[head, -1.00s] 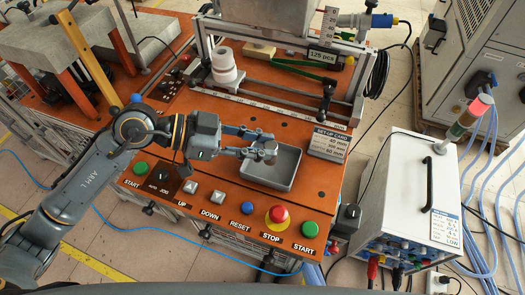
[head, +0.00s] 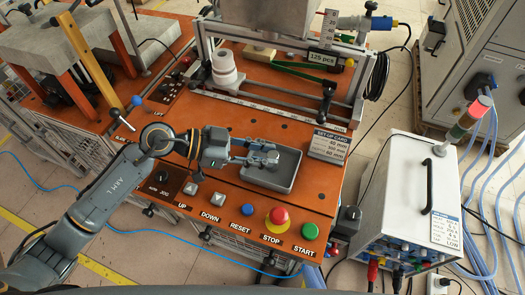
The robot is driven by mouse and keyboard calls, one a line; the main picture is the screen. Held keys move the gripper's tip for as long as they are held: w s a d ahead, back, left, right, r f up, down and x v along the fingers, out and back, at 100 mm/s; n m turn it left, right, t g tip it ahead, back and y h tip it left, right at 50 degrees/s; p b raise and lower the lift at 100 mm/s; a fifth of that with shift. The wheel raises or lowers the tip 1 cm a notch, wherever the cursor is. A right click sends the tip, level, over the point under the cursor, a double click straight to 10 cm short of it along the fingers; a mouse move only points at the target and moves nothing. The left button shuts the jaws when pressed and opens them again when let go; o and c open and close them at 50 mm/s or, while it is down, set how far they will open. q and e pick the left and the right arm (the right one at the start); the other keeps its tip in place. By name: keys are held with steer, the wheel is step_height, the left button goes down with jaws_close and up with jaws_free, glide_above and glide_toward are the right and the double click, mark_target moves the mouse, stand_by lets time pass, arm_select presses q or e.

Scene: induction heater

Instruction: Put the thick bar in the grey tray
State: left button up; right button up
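The grey tray (head: 290,177) sits on the orange bench top, behind the row of buttons. My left gripper (head: 268,155) reaches in from the left, its fingertips over the inside of the tray. The fingers are some way apart and appear closed around a short, stubby piece, which looks like the thick bar (head: 271,158). The fingertips hide most of it, and I cannot tell whether it touches the tray floor. My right gripper is out of view.
A button panel with a red STOP button (head: 278,216) runs along the front edge. A set-up card (head: 328,146) stands right of the tray. Behind are a rail frame and a white stacked cylinder (head: 224,68). A white cabinet (head: 415,195) stands at right.

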arm_select(q)
steer(key=o, duration=0.4)
steer(key=b+v, duration=0.1)
steer(key=v, duration=1.1)
steer(key=shift+r+b, duration=0.15)
steer(key=shift+b, duration=0.25)
